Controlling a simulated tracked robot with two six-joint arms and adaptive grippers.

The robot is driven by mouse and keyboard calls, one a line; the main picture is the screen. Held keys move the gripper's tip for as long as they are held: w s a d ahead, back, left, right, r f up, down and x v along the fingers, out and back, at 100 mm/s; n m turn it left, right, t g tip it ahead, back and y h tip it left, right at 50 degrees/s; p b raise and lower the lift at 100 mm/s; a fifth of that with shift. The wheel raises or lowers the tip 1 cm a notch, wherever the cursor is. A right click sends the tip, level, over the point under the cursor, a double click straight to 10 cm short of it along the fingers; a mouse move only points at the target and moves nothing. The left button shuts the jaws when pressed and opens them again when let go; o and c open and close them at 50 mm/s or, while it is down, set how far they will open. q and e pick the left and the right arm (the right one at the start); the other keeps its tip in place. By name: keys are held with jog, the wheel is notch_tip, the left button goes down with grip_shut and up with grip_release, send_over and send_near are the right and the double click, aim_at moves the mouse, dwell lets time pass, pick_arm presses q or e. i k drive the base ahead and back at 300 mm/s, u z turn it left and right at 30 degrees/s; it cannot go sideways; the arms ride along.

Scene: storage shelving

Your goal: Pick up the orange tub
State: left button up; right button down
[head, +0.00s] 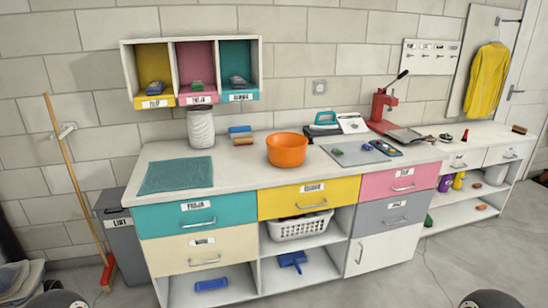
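The orange tub (287,151) is a round, open bowl-like tub standing upright on the pale countertop (238,172), near its middle, behind the yellow drawer (310,197). Nothing hides the tub and it stands apart from the things around it. Neither of my grippers can be made out. Only dark rounded parts, seemingly of my own arms, show at the bottom left and bottom right edges, well away from the tub.
A grey mat (352,153) with small items lies to the right. Wall cubbies (217,51) hang above. The counter directly around the tub is clear.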

aim_at(285, 150)
jog(key=z, duration=0.25)
jog(key=i, duration=1.05)
jog(key=u, duration=2.1)
jog(key=i, duration=0.15)
jog(key=u, duration=0.85)
jog(key=k, duration=0.35)
jog(key=z, duration=0.75)
jog(key=k, duration=0.9)
jog(key=z, duration=0.5)
